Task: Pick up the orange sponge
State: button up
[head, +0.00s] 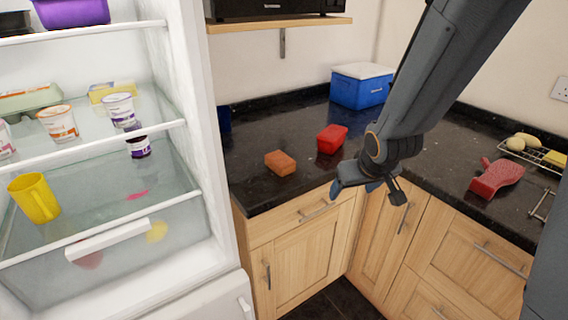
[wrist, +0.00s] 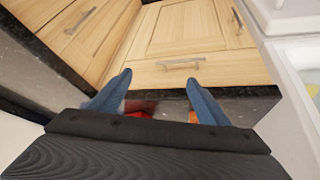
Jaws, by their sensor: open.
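The orange sponge (head: 280,162) lies on the dark granite counter, near its front edge and close to the fridge. My gripper (head: 356,188) is in front of the counter edge, to the right of the sponge and apart from it. In the wrist view my gripper (wrist: 159,77) shows two blue fingers spread apart with nothing held between them. A sliver of orange, likely the sponge (wrist: 192,117), shows beside the right finger; the rest is hidden by the finger and the gripper body.
A red container (head: 331,138) stands right of the sponge, with a blue and white cooler box (head: 361,86) behind. The open fridge (head: 190,120) borders the counter on the left. A red object (head: 496,177) and a wire rack (head: 540,153) lie at the right.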

jog(key=w+a+f+n+t+y+b, duration=0.1)
jog(key=w+a+n+t+y, duration=0.15)
jog(key=w+a, duration=0.5)
jog(key=n+t+y+b, duration=0.1)
jog(key=n+t+y, duration=0.1)
jog(key=y, duration=0.3)
send_near(284, 161)
jog(key=x, duration=0.4)
jog(key=shift+w+a+f, duration=0.15)
jog(key=shift+w, duration=0.1)
jog(key=shift+w+a+f+n, duration=0.2)
jog(key=shift+w+a+n, duration=0.05)
jog(key=shift+w+a, duration=0.3)
jog(key=shift+p+x, duration=1.1)
jog(key=shift+x, duration=2)
jog(key=shift+d, duration=0.1)
jog(key=c, duration=1.1)
